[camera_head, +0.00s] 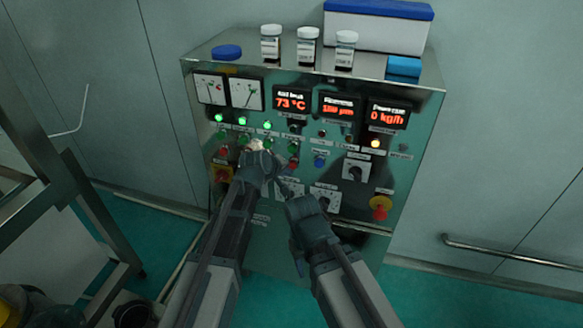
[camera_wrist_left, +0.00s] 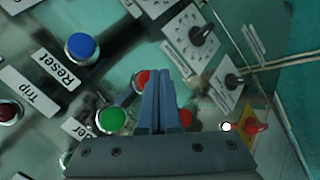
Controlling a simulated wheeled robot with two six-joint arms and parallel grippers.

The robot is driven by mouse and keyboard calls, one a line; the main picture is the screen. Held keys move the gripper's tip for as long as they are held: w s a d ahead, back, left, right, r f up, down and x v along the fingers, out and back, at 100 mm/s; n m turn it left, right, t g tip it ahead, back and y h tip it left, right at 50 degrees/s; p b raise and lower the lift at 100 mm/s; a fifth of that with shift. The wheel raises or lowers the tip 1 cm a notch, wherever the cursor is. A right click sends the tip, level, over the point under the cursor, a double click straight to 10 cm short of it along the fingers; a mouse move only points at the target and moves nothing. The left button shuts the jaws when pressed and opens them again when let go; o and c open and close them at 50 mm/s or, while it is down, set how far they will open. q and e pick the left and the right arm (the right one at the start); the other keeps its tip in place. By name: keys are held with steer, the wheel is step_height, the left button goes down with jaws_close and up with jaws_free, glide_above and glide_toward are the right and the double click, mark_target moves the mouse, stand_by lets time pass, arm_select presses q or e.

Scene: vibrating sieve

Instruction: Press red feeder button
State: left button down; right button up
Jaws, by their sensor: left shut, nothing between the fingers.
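A control panel carries rows of round buttons and lamps. In the head view, a red button (camera_head: 293,163) sits just below a green one, right of my left gripper (camera_head: 275,170). The left wrist view shows my left gripper (camera_wrist_left: 160,80) shut and empty, its fingers over the panel. There, one red button (camera_wrist_left: 142,79) is partly hidden beside the fingertips and another red button (camera_wrist_left: 186,119) is behind the fingers' right side. Contact cannot be told. The feeder label is not clearly readable. My right gripper (camera_head: 292,195) is close by at lower right; its jaws are unclear.
A green button (camera_wrist_left: 112,120) and a blue Reset button (camera_wrist_left: 82,46) are near the fingers. Rotary knobs (camera_head: 355,170) and a red-on-yellow stop button (camera_head: 380,207) are at right. Jars (camera_head: 308,46) stand on the cabinet top. A metal frame (camera_head: 40,170) is at left.

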arm_select(q)
steer(key=shift+s+a, duration=0.1)
steer(key=shift+s, duration=0.05)
steer(key=s, duration=0.1)
steer(key=s+a, duration=0.1)
steer(key=s, duration=0.2)
steer(key=shift+s+a, duration=0.25)
steer(key=shift+s, duration=0.05)
stand_by(0.3)
stand_by(0.5)
steer(key=s+a+f+m+g+y, duration=0.2)
steer(key=s+f+m+g+y, duration=0.1)
steer(key=s, duration=0.9)
steer(key=s+a+f+m+g+y, duration=0.2)
steer(key=s+m+g, duration=0.3)
steer(key=s, duration=0.8)
steer(key=shift+a+f+m+y, duration=0.4)
steer(key=shift+f+m, duration=0.3)
steer(key=shift+m, duration=0.4)
